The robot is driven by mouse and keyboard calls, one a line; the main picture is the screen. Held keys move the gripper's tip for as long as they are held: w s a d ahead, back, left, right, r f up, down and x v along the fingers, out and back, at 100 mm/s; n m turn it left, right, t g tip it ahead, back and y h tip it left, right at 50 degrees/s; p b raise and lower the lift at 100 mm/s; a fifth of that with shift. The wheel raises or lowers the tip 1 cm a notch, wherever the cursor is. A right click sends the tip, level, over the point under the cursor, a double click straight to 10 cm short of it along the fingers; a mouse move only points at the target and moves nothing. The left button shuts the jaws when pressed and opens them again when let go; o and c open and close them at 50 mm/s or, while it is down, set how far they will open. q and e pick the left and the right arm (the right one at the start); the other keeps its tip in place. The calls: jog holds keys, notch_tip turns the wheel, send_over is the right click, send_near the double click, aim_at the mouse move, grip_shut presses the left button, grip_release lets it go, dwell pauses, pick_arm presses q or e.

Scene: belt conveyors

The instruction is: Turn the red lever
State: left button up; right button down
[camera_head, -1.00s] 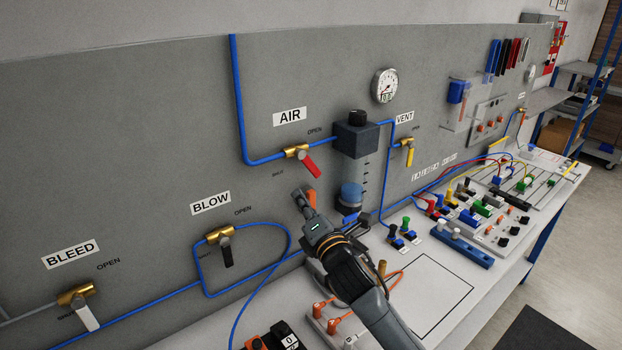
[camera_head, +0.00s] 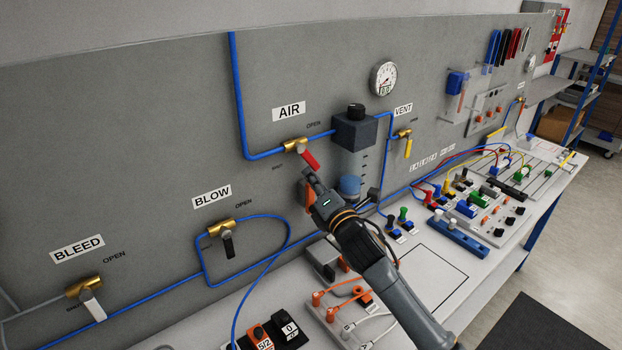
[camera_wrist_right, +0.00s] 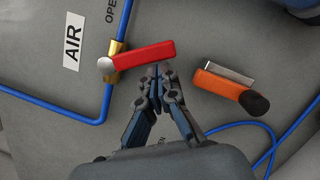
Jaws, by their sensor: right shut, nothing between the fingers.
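The red lever (camera_head: 309,159) sits on the brass AIR valve (camera_head: 294,144) on the grey panel and slants down to the right from its pivot. In the right wrist view the red lever (camera_wrist_right: 143,55) lies just ahead of the fingertips. My right gripper (camera_head: 310,178) is shut and empty, with its tips just below the lever's free end. The closed fingers (camera_wrist_right: 154,72) also show in the right wrist view. I cannot tell whether they touch the lever. My left gripper is in neither view.
An orange-handled item (camera_wrist_right: 220,83) is on the panel right of the fingers in the wrist view. A filter unit (camera_head: 356,130) stands right of the lever. Blue hoses (camera_head: 239,95) run along the panel. The black BLOW lever (camera_head: 228,243) and white BLEED lever (camera_head: 93,304) hang at left.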

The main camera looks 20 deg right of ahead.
jog(key=shift+w+d+n, duration=0.1)
jog(key=shift+d+n, duration=0.1)
jog(key=shift+n, duration=0.3)
jog(key=shift+w+d+r+n+b, duration=0.15)
jog(key=shift+d+n+b, duration=0.25)
jog(key=shift+n, duration=0.3)
jog(key=shift+w+d+r+n+y+b, duration=0.2)
jog(key=shift+d+r+n+y+b, duration=0.35)
jog(key=shift+n, duration=1.3)
jog(key=shift+w+d+r+n+y+b, duration=0.25)
jog(key=shift+d+r+n+y, duration=0.5)
jog(key=shift+n, duration=1.05)
jog(key=shift+w+d+r+n+y+b, duration=0.3)
jog(key=shift+n+y, duration=0.5)
jog(key=shift+n, duration=1.05)
jog(key=shift+s+d+r, duration=0.1)
jog(key=shift+d+r, duration=0.05)
